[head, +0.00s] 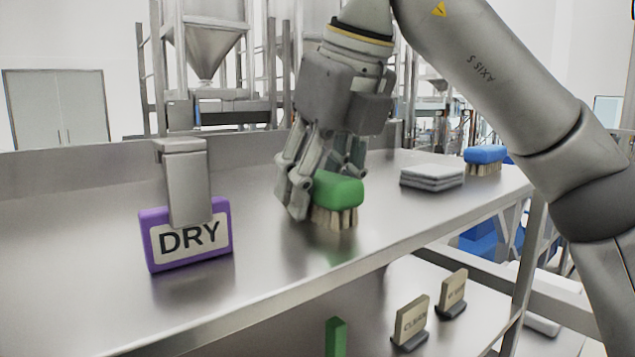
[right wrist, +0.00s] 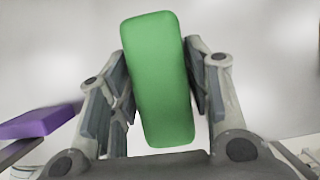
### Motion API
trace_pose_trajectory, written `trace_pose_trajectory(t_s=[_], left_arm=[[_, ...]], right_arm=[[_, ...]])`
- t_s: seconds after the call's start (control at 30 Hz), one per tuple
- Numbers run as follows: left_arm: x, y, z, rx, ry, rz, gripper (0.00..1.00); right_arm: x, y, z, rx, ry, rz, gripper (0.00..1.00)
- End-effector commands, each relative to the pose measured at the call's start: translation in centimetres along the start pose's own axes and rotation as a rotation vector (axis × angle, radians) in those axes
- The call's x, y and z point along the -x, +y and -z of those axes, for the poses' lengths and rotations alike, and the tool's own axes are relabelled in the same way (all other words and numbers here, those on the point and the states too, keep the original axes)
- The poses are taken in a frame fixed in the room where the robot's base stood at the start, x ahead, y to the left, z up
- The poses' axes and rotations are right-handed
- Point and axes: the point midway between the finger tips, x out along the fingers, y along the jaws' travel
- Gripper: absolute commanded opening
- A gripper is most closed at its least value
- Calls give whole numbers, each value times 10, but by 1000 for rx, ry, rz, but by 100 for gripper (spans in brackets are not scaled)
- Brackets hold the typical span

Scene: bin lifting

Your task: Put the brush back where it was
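The green brush (head: 337,190) has a green back and pale bristles that point down. It is upright on or just above the steel table (head: 110,215); I cannot tell whether the bristles touch. My right gripper (head: 320,184) comes down over it with a finger on each side. In the right wrist view, the brush's green back (right wrist: 157,80) lies tilted between the two finger pads, which look closed against its long sides. The bristles are hidden there. My left gripper is not in view.
A purple DRY sign (head: 188,238) with a grey metal block (head: 185,180) stands to the left. Folded grey cloths (head: 431,177) and a blue brush (head: 485,154) are to the right. Small signs (head: 411,323) stand on the lower shelf. The table between sign and brush is clear.

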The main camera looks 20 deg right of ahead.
Motion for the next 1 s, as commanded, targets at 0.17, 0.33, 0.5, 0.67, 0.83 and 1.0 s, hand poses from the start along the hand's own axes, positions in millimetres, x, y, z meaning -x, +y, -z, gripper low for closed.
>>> trace_pose_trajectory(t_s=[0.17,0.33,0.5,0.67,0.83,1.0], left_arm=[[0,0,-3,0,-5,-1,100],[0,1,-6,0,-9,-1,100],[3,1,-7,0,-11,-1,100],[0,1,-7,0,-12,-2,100],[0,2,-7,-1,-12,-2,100],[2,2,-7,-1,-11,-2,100]], right_arm=[[0,0,0,0,0,0,61],[0,0,0,0,0,0,61],[6,0,-2,-1,-1,1,61],[24,0,-2,-1,-3,2,61],[51,0,-2,-2,-3,3,61],[79,0,-2,-1,-2,3,61]])
